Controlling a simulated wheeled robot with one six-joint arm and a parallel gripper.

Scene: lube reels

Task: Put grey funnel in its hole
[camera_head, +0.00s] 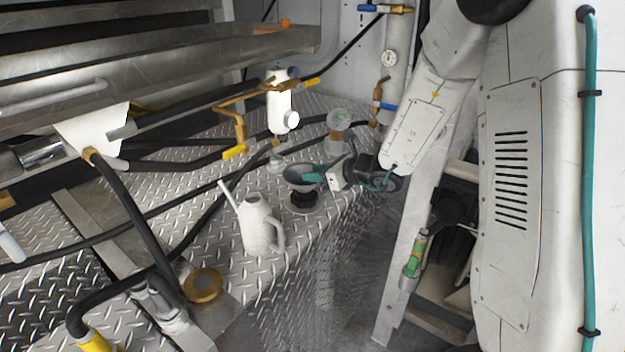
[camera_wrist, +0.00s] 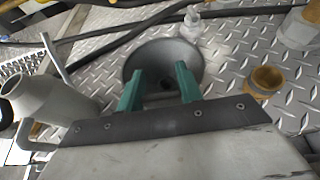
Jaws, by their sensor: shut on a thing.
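The grey funnel (camera_head: 304,175) is mouth up above the diamond-plate floor, beside the white jug. In the wrist view its round mouth (camera_wrist: 160,52) faces the camera, with a dark opening at the bottom. My gripper (camera_head: 322,173) reaches in from the right, and its teal fingers (camera_wrist: 160,88) are shut on the near side of the funnel. A black collar (camera_head: 303,201) is directly under the funnel on the plate. The funnel's lower end is hidden, and I cannot tell whether it is inside the collar or above it. No open hole is clearly visible.
A white jug (camera_head: 258,225) stands close by at the front left. Black hoses (camera_head: 130,217) cross the plate. A brass ring (camera_head: 203,285) lies at the front left. A brass fitting (camera_wrist: 266,80) shows right of the funnel.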

